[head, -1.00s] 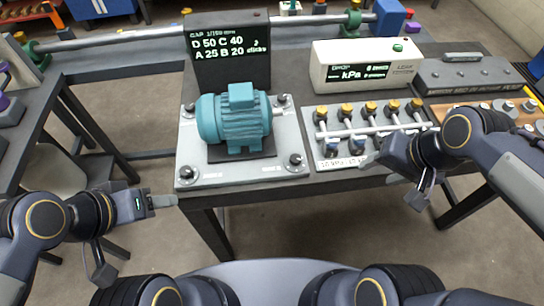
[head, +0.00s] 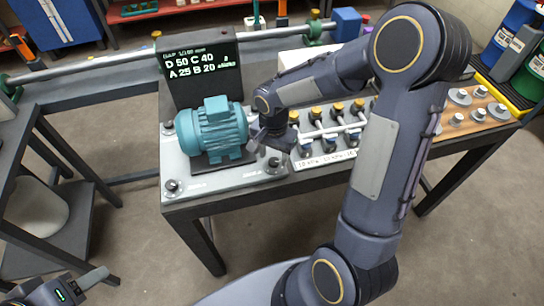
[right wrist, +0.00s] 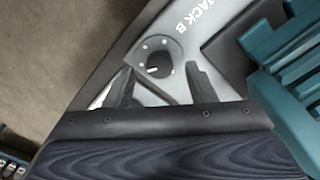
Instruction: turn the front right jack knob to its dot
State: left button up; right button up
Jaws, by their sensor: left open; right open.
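The front right jack knob (head: 273,163) is a dark round knob on the grey motor base plate (head: 225,180). In the right wrist view the knob (right wrist: 156,60) sits beside the label "JACK B", with small white dots around it and a short white mark on it. My right gripper (head: 277,146) is above the knob, partly hidden by its own arm. In the right wrist view its open fingers (right wrist: 158,84) point at the knob from either side, holding nothing. My left gripper (head: 97,277) is open and empty at the lower left, away from the table.
The teal motor (head: 212,130) stands on the plate close to the right gripper. A black display (head: 203,72) behind it reads D 50, C 40, A 25, B 20. A valve manifold (head: 325,135) lies just right of the plate. Another jack knob (head: 171,186) is at the front left.

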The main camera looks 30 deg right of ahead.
jog(key=shift+f, duration=0.85)
jog(key=c, duration=1)
jog(key=shift+o, duration=0.2)
